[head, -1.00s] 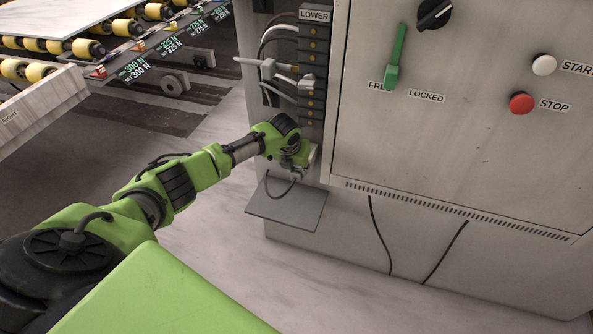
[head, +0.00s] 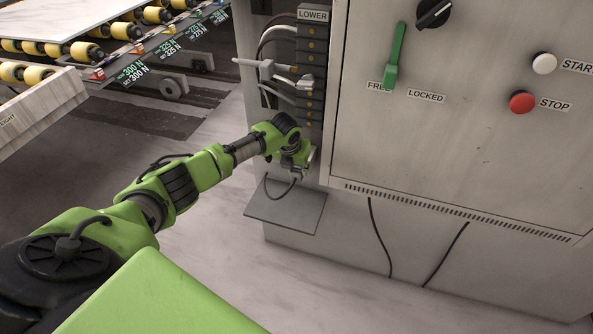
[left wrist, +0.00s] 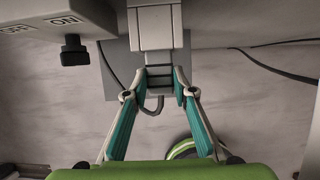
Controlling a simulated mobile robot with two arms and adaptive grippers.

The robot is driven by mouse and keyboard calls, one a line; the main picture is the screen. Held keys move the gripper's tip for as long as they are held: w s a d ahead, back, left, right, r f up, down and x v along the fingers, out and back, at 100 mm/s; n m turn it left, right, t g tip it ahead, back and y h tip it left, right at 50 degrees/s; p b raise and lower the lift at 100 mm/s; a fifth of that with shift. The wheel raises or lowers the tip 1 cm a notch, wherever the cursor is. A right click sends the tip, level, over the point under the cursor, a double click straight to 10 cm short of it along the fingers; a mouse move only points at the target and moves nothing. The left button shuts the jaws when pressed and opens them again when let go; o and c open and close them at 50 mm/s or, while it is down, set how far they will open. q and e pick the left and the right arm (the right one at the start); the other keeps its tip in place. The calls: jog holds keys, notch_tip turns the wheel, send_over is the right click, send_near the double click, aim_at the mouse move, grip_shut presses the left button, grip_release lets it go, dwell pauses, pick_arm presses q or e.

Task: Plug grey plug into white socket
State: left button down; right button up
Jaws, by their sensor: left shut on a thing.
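My left gripper (head: 304,167) is at the lower corner of the cabinet's open bay, above a grey shelf (head: 288,213). In the left wrist view, its teal-padded fingers (left wrist: 160,84) are shut on the grey plug (left wrist: 160,78), with a dark cable looping below. A pale block (left wrist: 155,25), which looks like the white socket, is directly above the plug in line with it. The two look touching or nearly so; I cannot tell how far the plug is in. In the head view, the hand mostly hides the plug and socket. My right gripper is not in view.
A dark terminal strip (head: 312,70) marked LOWER stands above the hand, with grey connectors (head: 266,70) and cables jutting left. The cabinet panel (head: 450,150) is to the right. In the left wrist view, a black knob (left wrist: 74,50) is at upper left. Floor below is open.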

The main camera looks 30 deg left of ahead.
pick_arm(q)
jog(key=shift+w, duration=0.2)
jog(key=c, duration=1.6)
grip_release()
jog(key=shift+s+r+p, duration=0.15)
jog(key=shift+s+p, duration=0.5)
jog(key=shift+p, duration=0.2)
jog(key=s+p, duration=0.2)
jog(key=p, duration=0.1)
jog(key=s+d+p, duration=0.1)
jog(key=s+p, duration=0.1)
jog(key=s, duration=0.1)
jog(key=s+d+p, duration=0.1)
jog(key=s+p, duration=0.2)
jog(key=shift+s+d+p, duration=0.1)
jog(key=shift+s+p, duration=0.15)
jog(key=shift+p, duration=0.1)
